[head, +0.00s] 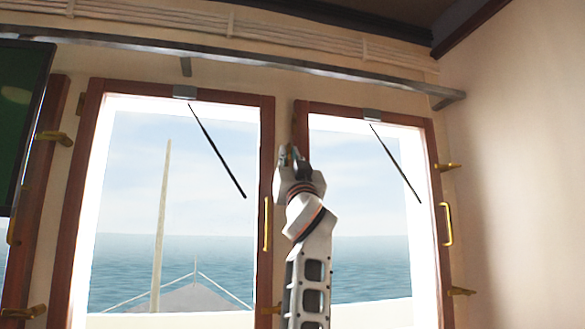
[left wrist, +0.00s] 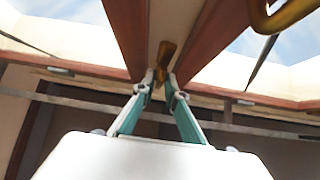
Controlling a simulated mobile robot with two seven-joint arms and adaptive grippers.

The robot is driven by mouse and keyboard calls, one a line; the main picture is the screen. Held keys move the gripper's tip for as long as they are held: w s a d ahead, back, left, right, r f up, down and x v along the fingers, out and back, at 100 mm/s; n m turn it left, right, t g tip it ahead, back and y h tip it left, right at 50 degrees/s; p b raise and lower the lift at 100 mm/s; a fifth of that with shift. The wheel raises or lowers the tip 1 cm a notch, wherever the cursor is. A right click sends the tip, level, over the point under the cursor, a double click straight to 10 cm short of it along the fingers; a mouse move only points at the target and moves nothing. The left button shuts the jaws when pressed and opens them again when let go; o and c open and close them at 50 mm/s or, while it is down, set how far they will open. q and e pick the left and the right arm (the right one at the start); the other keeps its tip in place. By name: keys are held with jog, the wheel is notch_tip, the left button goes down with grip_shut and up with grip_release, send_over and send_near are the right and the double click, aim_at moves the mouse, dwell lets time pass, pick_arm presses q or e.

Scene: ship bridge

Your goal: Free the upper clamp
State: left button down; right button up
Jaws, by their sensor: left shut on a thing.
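In the left wrist view a brass clamp (left wrist: 166,52) sits on the wall strip between two red-brown window frames. Its end lies between the two fingers of my left gripper (left wrist: 161,88), which are shut on it. In the head view my left gripper (head: 290,158) is raised at the upper part of the post between the windows. There it covers most of this clamp. The right window (head: 436,180) and the left window (head: 265,130) both sit in their openings. My right gripper is in neither view.
Other brass clamps are at the right window's upper right (head: 447,167) and lower right (head: 460,291). Brass handles stand on the left window (head: 267,225) and right window (head: 447,224). A grey rail (head: 260,62) runs above. A dark screen (head: 22,115) is at the left.

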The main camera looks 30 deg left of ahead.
pick_arm(q)
jog(key=shift+n+g+y+b, duration=0.4)
jog(key=shift+n+g, duration=0.1)
jog(key=shift+n, duration=0.3)
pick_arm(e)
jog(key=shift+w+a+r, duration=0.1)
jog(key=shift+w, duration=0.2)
pick_arm(q)
jog(key=c, duration=2)
grip_release()
jog(key=shift+c, duration=0.2)
jog(key=v, duration=1.2)
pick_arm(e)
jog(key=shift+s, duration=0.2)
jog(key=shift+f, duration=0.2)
